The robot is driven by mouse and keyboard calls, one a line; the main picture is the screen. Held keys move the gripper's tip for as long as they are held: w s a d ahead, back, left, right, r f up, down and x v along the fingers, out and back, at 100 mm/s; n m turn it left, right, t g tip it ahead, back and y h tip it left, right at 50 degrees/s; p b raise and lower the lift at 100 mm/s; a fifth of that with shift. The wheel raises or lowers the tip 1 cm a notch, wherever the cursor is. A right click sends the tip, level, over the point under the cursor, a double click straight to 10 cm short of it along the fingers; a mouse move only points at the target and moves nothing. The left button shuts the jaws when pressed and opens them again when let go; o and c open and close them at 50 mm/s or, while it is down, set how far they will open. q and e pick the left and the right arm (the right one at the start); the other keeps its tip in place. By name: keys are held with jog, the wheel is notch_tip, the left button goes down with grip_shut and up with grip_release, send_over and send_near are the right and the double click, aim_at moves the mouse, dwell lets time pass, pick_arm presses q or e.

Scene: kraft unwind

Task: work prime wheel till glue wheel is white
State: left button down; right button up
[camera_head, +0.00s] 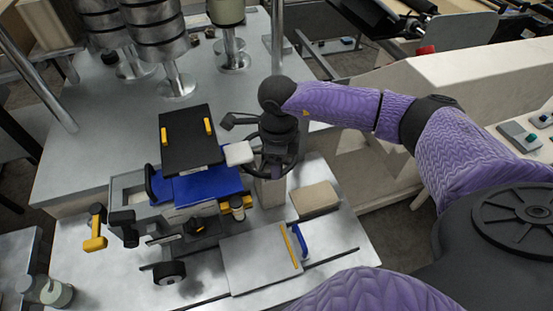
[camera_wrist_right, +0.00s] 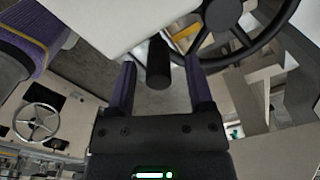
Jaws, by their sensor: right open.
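My right gripper (camera_head: 273,162) is at the right side of the blue glue unit (camera_head: 205,186) in the head view. In the right wrist view the gripper (camera_wrist_right: 160,78) is open, its two purple fingers apart. A black, round-ended handle (camera_wrist_right: 158,62) shows between the fingers; I cannot tell whether they touch it. A black spoked hand wheel (camera_wrist_right: 235,35) lies up and right of the fingers, apparently the prime wheel. In the head view the gripper mostly covers this wheel. I cannot make out the glue wheel or its colour. My left gripper is not in view.
A black panel with yellow strips (camera_head: 188,140) tops the blue unit. A yellow handle (camera_head: 96,230) and a small black wheel (camera_head: 169,272) are at its left and front. A flat plate (camera_head: 262,262) and tan block (camera_head: 315,198) lie in front. Metal rollers (camera_head: 155,35) stand behind.

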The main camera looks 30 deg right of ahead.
jog(key=shift+s+f, duration=0.1)
jog(key=shift+f, duration=0.4)
grip_shut()
dwell(1.1)
